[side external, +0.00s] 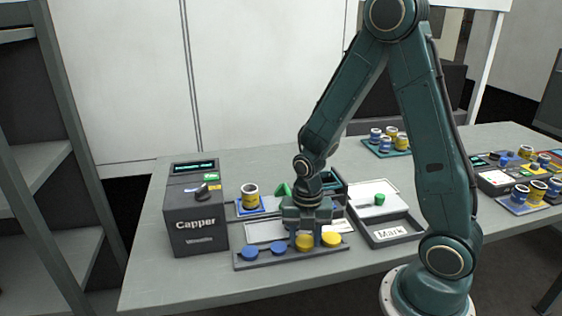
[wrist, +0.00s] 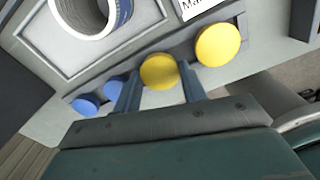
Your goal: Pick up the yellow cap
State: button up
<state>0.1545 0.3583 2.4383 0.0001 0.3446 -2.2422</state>
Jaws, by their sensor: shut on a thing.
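A yellow cap (side external: 304,241) sits at a dark cap rack (side external: 290,258) near the table's front edge. My gripper (side external: 305,238) points down over the rack, with one finger on each side of this cap. In the wrist view the cap (wrist: 159,71) shows between the two fingers (wrist: 160,90), which are shut on it. A second yellow cap (side external: 331,240) is just to its right, outside the fingers; it also shows in the wrist view (wrist: 218,45). I cannot tell whether the held cap is clear of the rack.
Two blue caps (side external: 249,252) (side external: 279,248) are on the rack to the left. The Capper box (side external: 195,220) stands left, with a yellow-labelled can (side external: 250,195) beside it. A Mark tray (side external: 388,232) is to the right. Bare table lies in front of the Capper.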

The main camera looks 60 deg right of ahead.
aim_at(305, 241)
notch_tip(305, 241, up, 20)
jog(key=shift+f, duration=0.15)
dwell(0.7)
dwell(0.5)
jog(key=w+d+f, duration=0.3)
jog(key=w, duration=0.7)
jog(key=w+d+f, duration=0.3)
jog(key=w, duration=0.8)
jog(key=shift+f, duration=0.3)
jog(key=shift+s+f, duration=0.1)
jog(key=shift+f, duration=0.05)
jog(key=shift+f, duration=2.65)
jog(key=shift+f, duration=0.35)
